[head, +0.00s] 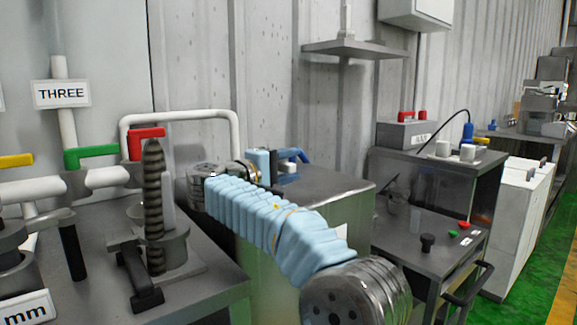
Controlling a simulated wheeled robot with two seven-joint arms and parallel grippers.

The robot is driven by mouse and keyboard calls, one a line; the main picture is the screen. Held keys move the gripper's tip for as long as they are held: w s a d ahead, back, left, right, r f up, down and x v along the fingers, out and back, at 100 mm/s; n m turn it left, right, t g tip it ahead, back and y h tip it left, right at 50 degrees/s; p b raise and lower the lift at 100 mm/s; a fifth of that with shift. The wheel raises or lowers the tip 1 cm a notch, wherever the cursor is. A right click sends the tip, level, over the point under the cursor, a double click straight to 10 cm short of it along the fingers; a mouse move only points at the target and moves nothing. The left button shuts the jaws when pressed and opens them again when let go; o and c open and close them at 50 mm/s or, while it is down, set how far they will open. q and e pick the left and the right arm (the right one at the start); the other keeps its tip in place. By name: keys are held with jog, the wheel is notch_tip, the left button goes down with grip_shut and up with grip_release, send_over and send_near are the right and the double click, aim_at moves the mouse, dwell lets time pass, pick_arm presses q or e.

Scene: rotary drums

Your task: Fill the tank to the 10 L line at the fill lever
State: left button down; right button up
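Several pipe levers show at left: a yellow lever (16,160), a green lever (91,155) and a red lever (146,135). A sign (62,93) reading "THREE" hangs above the green one. I cannot tell which is the fill lever, and I see no clear tank or 10 L line. My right arm, in a light blue ribbed sleeve, reaches from bottom centre to its metal wrist joint (215,175), right of the red lever and apart from it in the picture. My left gripper is not in view.
A metal cabinet (345,190) stands behind my arm. A bench with a black knob (428,242) is at right, and green floor (520,288) is open beyond.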

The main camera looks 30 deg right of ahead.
jog(key=shift+r, duration=0.35)
notch_tip(320, 180, up, 3)
jog(key=shift+p, duration=0.65)
jog(key=o, duration=0.5)
jog(key=r, duration=0.1)
jog(key=s+r, duration=0.1)
jog(key=r, duration=0.1)
jog(key=s+a+r, duration=0.1)
jog(key=shift+s+a+r, duration=0.1)
jog(key=shift+s+r, duration=0.1)
jog(key=shift+s, duration=0.05)
jog(key=s+a+r, duration=0.1)
jog(key=s, duration=0.2)
jog(key=s+a+r, duration=0.2)
jog(key=s, duration=0.1)
jog(key=s+a+r, duration=0.1)
jog(key=s+r, duration=0.1)
jog(key=s, duration=0.1)
jog(key=shift+s+a, duration=0.1)
jog(key=shift+a, duration=0.3)
jog(key=c, duration=0.5)
jog(key=shift+s+a+b, duration=0.25)
jog(key=shift+s+b, duration=0.1)
jog(key=shift+s, duration=0.05)
